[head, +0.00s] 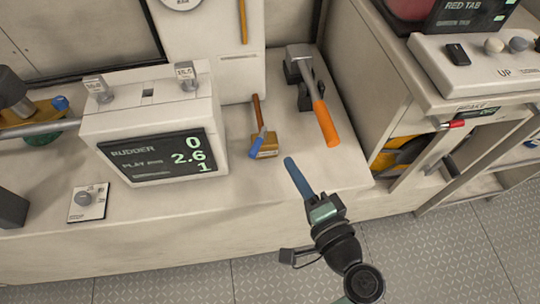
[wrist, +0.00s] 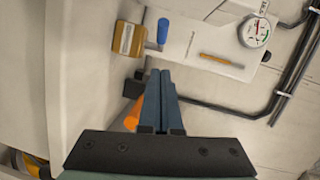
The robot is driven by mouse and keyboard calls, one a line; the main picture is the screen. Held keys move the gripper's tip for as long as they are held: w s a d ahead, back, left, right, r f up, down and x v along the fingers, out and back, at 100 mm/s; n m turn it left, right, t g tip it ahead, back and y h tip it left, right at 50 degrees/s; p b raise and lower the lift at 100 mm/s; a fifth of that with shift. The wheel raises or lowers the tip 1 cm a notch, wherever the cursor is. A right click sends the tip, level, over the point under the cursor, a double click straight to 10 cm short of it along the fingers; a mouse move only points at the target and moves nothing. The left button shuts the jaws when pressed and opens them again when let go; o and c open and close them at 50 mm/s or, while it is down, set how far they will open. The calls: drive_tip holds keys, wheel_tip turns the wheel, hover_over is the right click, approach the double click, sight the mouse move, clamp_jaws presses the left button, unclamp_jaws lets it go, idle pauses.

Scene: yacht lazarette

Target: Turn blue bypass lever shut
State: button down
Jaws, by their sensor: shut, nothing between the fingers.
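A small brass valve block (head: 266,149) sits on the bench right of the rudder display. A short lever with a blue grip (head: 257,145) slants across it, its lower end to the left. In the wrist view the block (wrist: 123,38) and the blue grip (wrist: 163,31) show at the top, past my fingertips. My gripper (head: 290,163) is to the right of the lever and nearer the camera in the head view. Its fingers (wrist: 160,78) are together and empty, apart from the lever. The lever's pivot is not clear.
An orange-handled tool (head: 326,125) rests on dark holders close right of my gripper. The rudder display box (head: 150,125) stands left of the block. A white panel (head: 230,70) with a gauge rises behind. A cabinet with a red-tipped handle (head: 452,124) is at right.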

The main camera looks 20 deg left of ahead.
sight(257, 151)
drive_tip(key=a, duration=0.1)
drive_tip(key=w+a, duration=0.1)
drive_tip(key=a+f, duration=0.1)
drive_tip(key=a, duration=0.1)
drive_tip(key=shift+w+a, duration=0.1)
drive_tip(key=shift+w, duration=0.1)
drive_tip(key=shift+a+f, duration=0.1)
drive_tip(key=shift+a, duration=0.6)
drive_tip(key=shift+s+a+m+t+h+p, duration=0.3)
drive_tip(key=shift+a+m+t+h+p, duration=0.15)
drive_tip(key=shift+m+t+h, duration=0.15)
drive_tip(key=shift+s+a+m+t+h+p, duration=0.2)
drive_tip(key=shift+a+m+t+h, duration=0.1)
drive_tip(key=shift+m+t+h, duration=0.15)
drive_tip(key=shift+s+a+m+t+h+p, duration=0.1)
drive_tip(key=shift+a+m+t+h+p, duration=0.1)
drive_tip(key=shift+a+m+t+h, duration=0.25)
drive_tip(key=shift+s+a, duration=0.1)
drive_tip(key=shift+a, duration=1)
drive_tip(key=shift+w+a, duration=0.2)
drive_tip(key=shift+a, duration=0.6)
drive_tip(key=shift+w+a, duration=0.2)
drive_tip(key=shift+a, duration=0.65)
